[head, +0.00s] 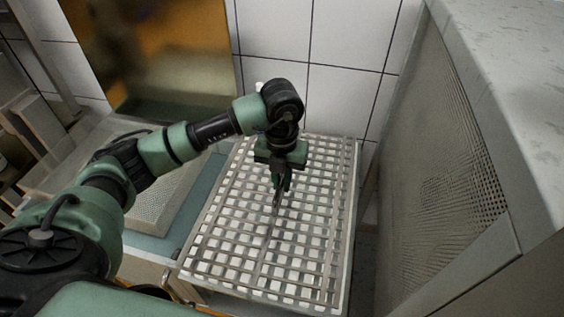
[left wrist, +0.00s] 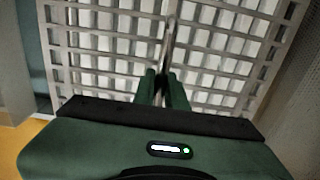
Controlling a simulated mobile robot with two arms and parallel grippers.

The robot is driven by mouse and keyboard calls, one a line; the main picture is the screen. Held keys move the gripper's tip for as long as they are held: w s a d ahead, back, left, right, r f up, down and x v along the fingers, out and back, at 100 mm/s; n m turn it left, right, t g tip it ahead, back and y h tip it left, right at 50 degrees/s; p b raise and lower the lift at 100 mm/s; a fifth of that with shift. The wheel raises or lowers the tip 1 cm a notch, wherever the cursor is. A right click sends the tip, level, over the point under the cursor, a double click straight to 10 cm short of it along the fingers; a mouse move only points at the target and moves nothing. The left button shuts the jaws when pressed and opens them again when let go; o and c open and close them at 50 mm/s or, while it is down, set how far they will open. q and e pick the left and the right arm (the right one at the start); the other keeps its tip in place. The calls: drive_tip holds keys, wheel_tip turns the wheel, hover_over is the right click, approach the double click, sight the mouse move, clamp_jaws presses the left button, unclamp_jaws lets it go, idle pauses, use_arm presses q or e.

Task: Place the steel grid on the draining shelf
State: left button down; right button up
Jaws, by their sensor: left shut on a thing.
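The steel grid (head: 225,237) is a flat lattice of grey bars with square openings, in the middle of the head view. It also fills the top of the left wrist view (left wrist: 95,57). My left gripper (head: 277,200) points down from above and is shut on the grid's middle bar; its fingers show close together in the left wrist view (left wrist: 161,84). A white surface, seemingly the draining shelf (head: 352,205), shows through the openings and along the right edge. Whether the grid touches it or hovers just above, I cannot tell. My right gripper is not in view.
A perforated metal panel (head: 435,190) under a pale worktop (head: 520,60) stands close on the right. A white tiled wall (head: 345,45) is behind. A perforated tray (head: 165,195) lies to the left on a bluish surface (head: 160,245).

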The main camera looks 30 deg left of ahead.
sight(282, 196)
use_arm(q)
drive_tip(key=shift+w+f, duration=0.1)
drive_tip(key=shift+f, duration=0.7)
drive_tip(key=shift+f+p, duration=0.45)
drive_tip(key=shift+f, duration=1.55)
drive_tip(key=c, duration=1.5)
unclamp_jaws()
drive_tip(key=shift+f, duration=0.1)
drive_tip(key=shift+o, duration=0.2)
